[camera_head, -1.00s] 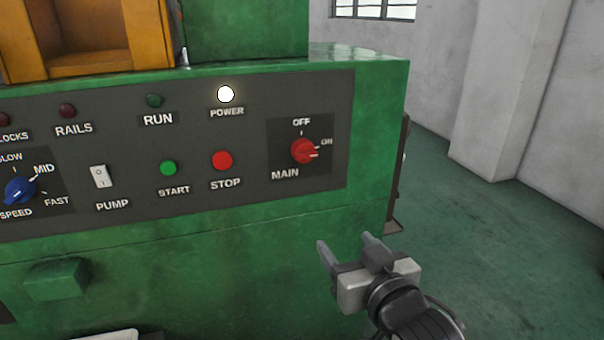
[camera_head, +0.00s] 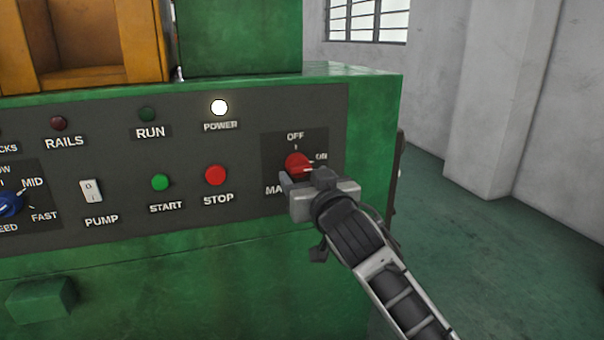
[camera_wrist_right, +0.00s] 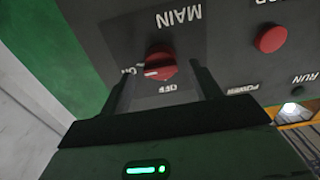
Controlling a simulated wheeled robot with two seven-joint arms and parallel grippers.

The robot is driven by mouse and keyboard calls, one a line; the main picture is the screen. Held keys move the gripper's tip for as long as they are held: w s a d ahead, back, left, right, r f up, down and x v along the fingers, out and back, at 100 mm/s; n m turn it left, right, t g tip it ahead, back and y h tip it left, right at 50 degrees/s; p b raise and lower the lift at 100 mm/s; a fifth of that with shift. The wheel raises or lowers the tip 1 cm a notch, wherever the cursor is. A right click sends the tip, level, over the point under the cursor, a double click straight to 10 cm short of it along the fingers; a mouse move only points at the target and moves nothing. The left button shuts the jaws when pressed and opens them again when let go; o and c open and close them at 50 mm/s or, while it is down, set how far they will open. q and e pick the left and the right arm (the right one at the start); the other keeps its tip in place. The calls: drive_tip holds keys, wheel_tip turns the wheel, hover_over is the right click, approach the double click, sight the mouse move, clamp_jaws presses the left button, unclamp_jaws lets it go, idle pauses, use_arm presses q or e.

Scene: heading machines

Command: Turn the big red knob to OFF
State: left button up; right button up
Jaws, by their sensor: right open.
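The big red knob (camera_head: 298,164) labelled MAIN sits on the dark control panel of the green machine. Its white mark points right toward ON, with OFF above it. The knob also shows, upside down, in the right wrist view (camera_wrist_right: 160,64), its mark toward ON. My right gripper (camera_head: 303,178) is open in front of the knob and hides its lower part and some of the MAIN label. In the right wrist view its fingers (camera_wrist_right: 166,70) appear on either side of the knob, apart from it; whether the tips reach past its face I cannot tell. My left gripper is not in view.
The red STOP button (camera_head: 215,175) and green START button (camera_head: 160,182) are left of the knob. The POWER lamp (camera_head: 219,107) above is lit white. A PUMP switch (camera_head: 91,190) and blue speed knob (camera_head: 10,203) are farther left. Open floor (camera_head: 480,250) lies right.

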sight(299, 167)
drive_tip(key=shift+x, duration=1.5)
drive_tip(key=c, duration=1)
drive_tip(key=shift+o, duration=0.2)
